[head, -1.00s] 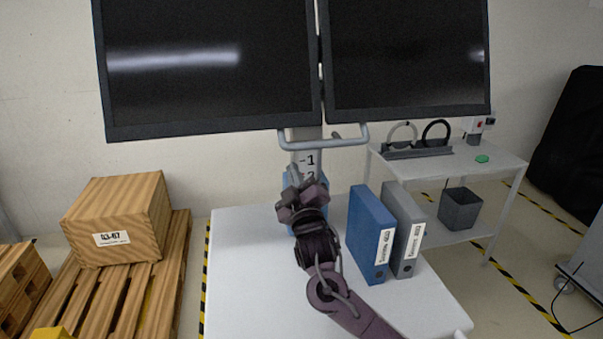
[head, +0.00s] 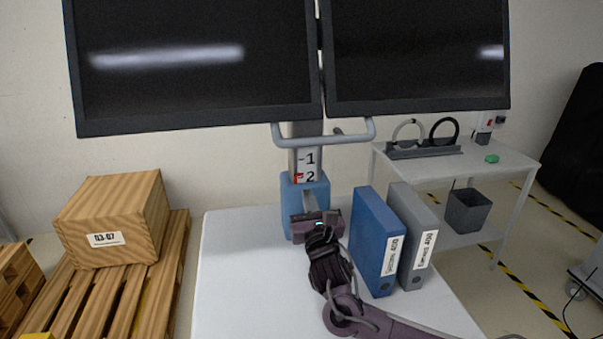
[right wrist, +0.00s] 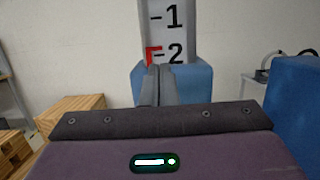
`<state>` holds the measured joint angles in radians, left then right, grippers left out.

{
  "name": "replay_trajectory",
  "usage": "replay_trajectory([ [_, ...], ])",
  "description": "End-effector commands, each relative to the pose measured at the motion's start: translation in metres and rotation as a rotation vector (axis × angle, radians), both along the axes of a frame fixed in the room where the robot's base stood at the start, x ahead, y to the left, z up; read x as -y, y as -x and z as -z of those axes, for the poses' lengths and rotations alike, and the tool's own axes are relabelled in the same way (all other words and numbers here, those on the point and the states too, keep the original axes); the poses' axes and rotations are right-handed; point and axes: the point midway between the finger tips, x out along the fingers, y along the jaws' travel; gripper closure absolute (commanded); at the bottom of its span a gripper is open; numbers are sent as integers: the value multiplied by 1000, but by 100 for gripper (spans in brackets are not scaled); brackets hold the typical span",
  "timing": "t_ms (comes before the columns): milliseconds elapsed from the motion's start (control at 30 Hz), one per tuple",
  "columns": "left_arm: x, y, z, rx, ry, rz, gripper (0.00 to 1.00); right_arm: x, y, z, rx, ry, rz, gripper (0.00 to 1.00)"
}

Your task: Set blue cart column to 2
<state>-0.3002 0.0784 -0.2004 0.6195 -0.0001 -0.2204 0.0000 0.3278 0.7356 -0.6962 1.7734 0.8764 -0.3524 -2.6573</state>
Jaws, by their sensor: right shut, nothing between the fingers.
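The blue cart's grey column (head: 306,140) rises from a blue collar (head: 303,186) on the white cart top (head: 250,270) and carries two dark monitors. Its scale shows 1 above 2, and a red pointer (head: 297,178) sits beside the 2, just above the collar. The right wrist view shows the red pointer (right wrist: 153,55) level with the 2 mark. My right gripper (head: 309,201) is shut and empty in front of the collar, its fingers hiding part of it. In the right wrist view the fingers (right wrist: 154,84) overlap the collar; I cannot tell whether they touch. My left gripper is out of view.
A grey handle bar (head: 325,140) runs below the monitors. A blue binder (head: 372,235) and a grey binder (head: 413,230) stand close to the right of my gripper. A wooden crate (head: 110,220) on a pallet is at left. The cart top's left side is clear.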

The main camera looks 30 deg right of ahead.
Motion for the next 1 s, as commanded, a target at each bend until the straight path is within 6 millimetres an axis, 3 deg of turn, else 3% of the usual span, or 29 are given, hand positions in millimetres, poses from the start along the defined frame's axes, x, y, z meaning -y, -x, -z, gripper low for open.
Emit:
replay_trajectory([
  [300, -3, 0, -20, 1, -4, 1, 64, 14, -54, -19, 4, -3, 2, 100],
  [500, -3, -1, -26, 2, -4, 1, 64, 20, -78, -23, 2, -4, 0, 100],
  [1000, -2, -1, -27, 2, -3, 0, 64, 22, -86, -24, 1, -5, -1, 100],
])
